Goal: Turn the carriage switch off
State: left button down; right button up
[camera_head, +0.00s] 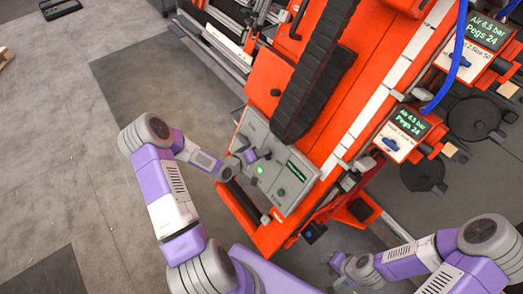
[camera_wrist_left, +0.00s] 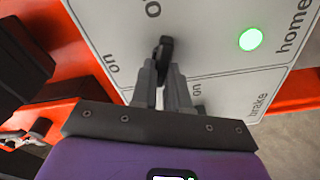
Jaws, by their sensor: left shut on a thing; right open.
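The grey control panel (camera_head: 296,199) is fixed on the orange machine, with a green lamp (camera_head: 259,170), a small dark screen with green text and a dark knob. In the left wrist view, my left gripper (camera_wrist_left: 164,75) is shut on a black switch lever (camera_wrist_left: 166,47) that stands up from the light panel. The green lamp (camera_wrist_left: 250,39) marked "home" is to its right. "On" and "brake" labels show nearby; the switch's own name is hidden. In the head view, my left gripper (camera_head: 254,156) is over the panel. My right gripper (camera_head: 338,261) is small, low, open and away from the panel.
A black cable chain (camera_head: 316,70) runs up the orange machine. Two displays (camera_head: 489,31) (camera_head: 411,120) with blue knobs stand at the right, beside blue hoses (camera_head: 457,55). An orange bar frames the panel's lower left.

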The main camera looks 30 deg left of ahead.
pick_arm(q)
jog(key=shift+f+n+p, duration=0.15)
jog(key=shift+n+p, duration=0.65)
jog(key=shift+n, duration=1.5)
jog(key=shift+s, duration=0.1)
jog(key=c, duration=1.1)
grip_release()
jog(key=p+v, duration=0.1)
jog(key=v, duration=0.6)
jog(key=shift+s+r+p, duration=0.2)
jog(key=shift+r+p, duration=0.05)
jog(key=shift+p, duration=0.05)
